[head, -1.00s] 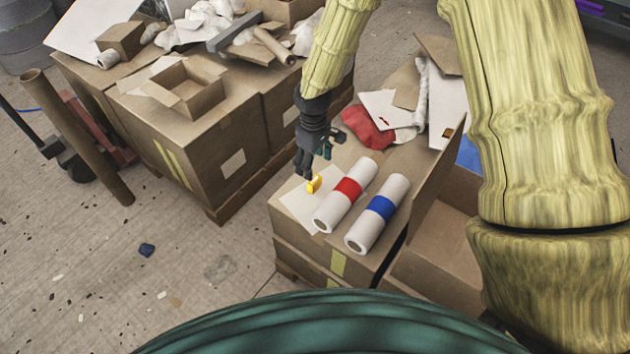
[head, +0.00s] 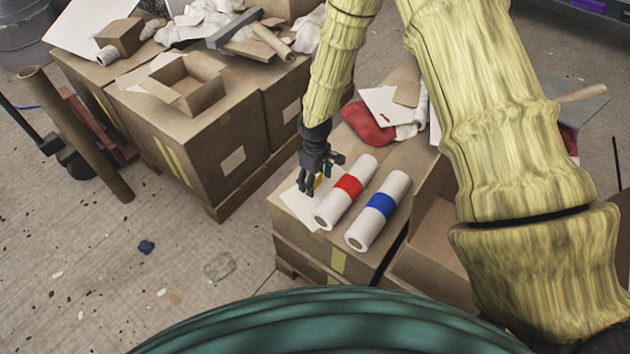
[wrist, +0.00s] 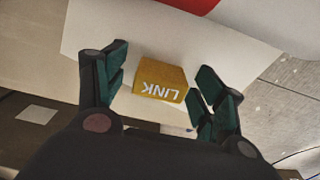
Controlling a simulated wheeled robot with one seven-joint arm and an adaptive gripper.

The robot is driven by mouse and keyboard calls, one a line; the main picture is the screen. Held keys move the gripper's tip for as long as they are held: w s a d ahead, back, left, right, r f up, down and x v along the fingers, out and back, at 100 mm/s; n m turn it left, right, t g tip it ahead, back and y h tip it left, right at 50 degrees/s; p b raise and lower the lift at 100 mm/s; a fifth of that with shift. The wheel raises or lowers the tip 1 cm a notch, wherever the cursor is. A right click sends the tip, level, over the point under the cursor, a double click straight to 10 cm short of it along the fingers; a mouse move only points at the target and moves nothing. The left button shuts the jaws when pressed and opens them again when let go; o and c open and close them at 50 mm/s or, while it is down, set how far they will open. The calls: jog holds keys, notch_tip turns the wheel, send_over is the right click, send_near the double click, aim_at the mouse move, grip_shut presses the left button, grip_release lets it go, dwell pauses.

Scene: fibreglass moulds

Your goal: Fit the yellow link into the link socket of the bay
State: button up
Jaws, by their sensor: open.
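The yellow link (wrist: 160,82), a small block with the word LINK on it, lies on a white sheet (wrist: 90,28) on top of a cardboard box. In the wrist view my gripper (wrist: 160,98) is open, with one teal-padded finger on each side of the link and a gap to both. In the head view my gripper (head: 314,190) is low over the sheet and hides most of the link (head: 318,181). I cannot make out the link socket or its bay in these views.
A white roll with a red band (head: 347,188) lies close to the right of my gripper, and one with a blue band (head: 379,209) beside it. A red cloth (head: 366,125) and scraps lie behind. Another box (head: 200,140) stands to the left, bearing an open carton (head: 186,88).

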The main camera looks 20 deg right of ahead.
jog(key=c, duration=1.1)
notch_tip(320, 180, up, 10)
jog(key=shift+p, duration=0.3)
jog(key=shift+s+r+p, duration=0.2)
jog(key=shift+r+p, duration=0.2)
jog(key=shift+p, duration=0.1)
jog(key=shift+s+d+r+m+p, duration=0.1)
jog(key=shift+s+r+m+p, duration=1.45)
jog(key=shift+m+p, duration=0.55)
jog(key=shift+s+d+r+m+p, duration=0.1)
jog(key=shift+s+r+m+p, duration=1.5)
jog(key=shift+p, duration=0.9)
jog(key=shift+w+f, duration=0.1)
jog(key=shift+f, duration=0.05)
